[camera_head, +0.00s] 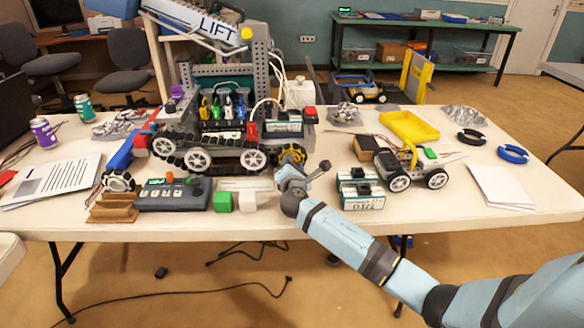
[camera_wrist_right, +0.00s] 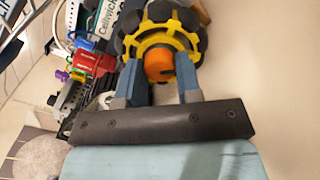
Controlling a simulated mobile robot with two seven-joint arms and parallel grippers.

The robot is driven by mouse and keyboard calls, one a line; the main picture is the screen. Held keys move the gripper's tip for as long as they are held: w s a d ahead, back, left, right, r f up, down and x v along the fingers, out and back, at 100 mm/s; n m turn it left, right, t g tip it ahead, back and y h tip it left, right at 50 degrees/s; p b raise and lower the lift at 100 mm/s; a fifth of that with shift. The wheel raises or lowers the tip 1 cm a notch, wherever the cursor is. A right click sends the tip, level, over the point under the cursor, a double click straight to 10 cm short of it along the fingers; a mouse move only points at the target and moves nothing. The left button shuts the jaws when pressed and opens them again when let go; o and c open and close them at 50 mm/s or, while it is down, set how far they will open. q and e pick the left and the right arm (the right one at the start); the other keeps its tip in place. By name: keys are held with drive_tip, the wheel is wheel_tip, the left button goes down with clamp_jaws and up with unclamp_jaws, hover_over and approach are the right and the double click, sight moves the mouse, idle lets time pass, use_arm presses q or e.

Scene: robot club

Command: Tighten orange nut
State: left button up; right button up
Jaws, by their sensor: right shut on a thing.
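The orange nut (camera_wrist_right: 158,65) sits at the hub of a yellow-and-black wheel (camera_wrist_right: 160,35) in the right wrist view. My right gripper (camera_wrist_right: 159,75) has one blue finger on each side of the nut and is shut on it. In the head view my right gripper (camera_head: 290,168) reaches the wheel (camera_head: 292,153) at the right front of the tracked robot (camera_head: 220,140). The nut is hidden there behind my gripper. My left gripper is not in view.
A battery-like box (camera_head: 360,190) and a small wheeled car (camera_head: 412,170) stand to the right. The table's front edge (camera_head: 200,231) is mostly clear.

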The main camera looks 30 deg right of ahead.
drive_tip(key=shift+f+m, duration=0.15)
drive_tip(key=shift+m, duration=0.45)
drive_tip(key=shift+m+b, duration=0.35)
drive_tip(key=shift+m, duration=0.55)
drive_tip(key=m+b, duration=0.2)
drive_tip(key=m, duration=0.1)
drive_tip(key=shift+m, duration=0.3)
drive_tip(key=shift+m+b, duration=0.4)
drive_tip(key=shift+m, duration=0.7)
drive_tip(key=shift+m+b, duration=0.35)
drive_tip(key=shift+m, duration=0.55)
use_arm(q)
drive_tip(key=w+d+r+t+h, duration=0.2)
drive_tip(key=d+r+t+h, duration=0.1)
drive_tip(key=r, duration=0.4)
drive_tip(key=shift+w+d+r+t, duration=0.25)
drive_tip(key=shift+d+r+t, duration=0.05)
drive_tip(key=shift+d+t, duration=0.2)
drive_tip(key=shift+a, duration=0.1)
